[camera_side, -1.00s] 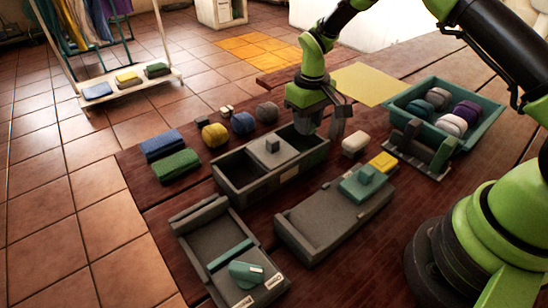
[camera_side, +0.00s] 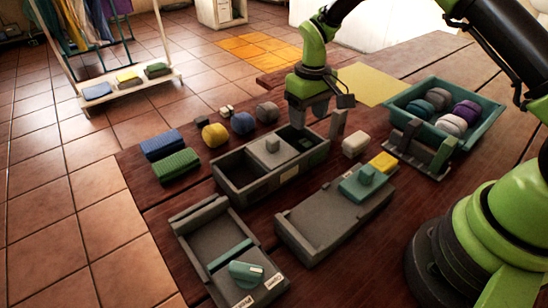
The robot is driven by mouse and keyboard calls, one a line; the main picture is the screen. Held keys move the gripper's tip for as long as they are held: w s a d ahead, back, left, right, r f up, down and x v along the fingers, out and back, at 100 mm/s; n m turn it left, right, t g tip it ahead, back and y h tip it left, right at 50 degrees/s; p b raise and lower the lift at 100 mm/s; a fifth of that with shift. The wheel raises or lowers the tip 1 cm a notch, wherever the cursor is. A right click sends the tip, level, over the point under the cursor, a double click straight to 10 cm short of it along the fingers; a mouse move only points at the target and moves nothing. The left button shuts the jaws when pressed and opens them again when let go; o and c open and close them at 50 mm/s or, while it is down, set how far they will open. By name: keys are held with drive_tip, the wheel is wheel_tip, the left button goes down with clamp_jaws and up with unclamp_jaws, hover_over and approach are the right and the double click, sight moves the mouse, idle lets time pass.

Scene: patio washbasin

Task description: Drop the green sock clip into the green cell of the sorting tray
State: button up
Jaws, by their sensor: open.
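My gripper (camera_side: 307,122) points down over the right compartment of a grey divided box (camera_side: 240,197); its jaws are open, with its fingertips partly hidden. A small dark green patch (camera_side: 309,143) shows inside that compartment below the gripper; I cannot tell whether it is the green sock clip or the coloured floor of a cell. The left compartment looks empty. A grey block with a small knob (camera_side: 271,147) sits at the middle of the box. No clip shows clearly in the gripper.
Green (camera_side: 176,165) and blue (camera_side: 160,144) folded cloths lie left of the box, with several rolled balls behind. A grey slab with a teal knobbed block (camera_side: 363,184) lies in front. A teal bin (camera_side: 488,123) of balls stands right. A grey tray with a teal knob (camera_side: 246,274) is front left.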

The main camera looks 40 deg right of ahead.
drive_tip(key=s+a+r+m+t, duration=0.1)
drive_tip(key=s+r, duration=0.2)
drive_tip(key=r, duration=0.4)
drive_tip(key=s+r+t+y, duration=0.1)
drive_tip(key=s+r, duration=0.2)
drive_tip(key=r, duration=0.4)
drive_tip(key=s+a+r+m+t, duration=0.1)
drive_tip(key=s+r, duration=0.3)
drive_tip(key=r, duration=0.3)
drive_tip(key=s+a+r+m+t+y, duration=0.1)
drive_tip(key=s+t, duration=0.3)
drive_tip(key=s, duration=0.9)
drive_tip(key=shift+s+a+r+m, duration=0.35)
drive_tip(key=shift+a+r+m, duration=0.15)
drive_tip(key=shift+r, duration=0.1)
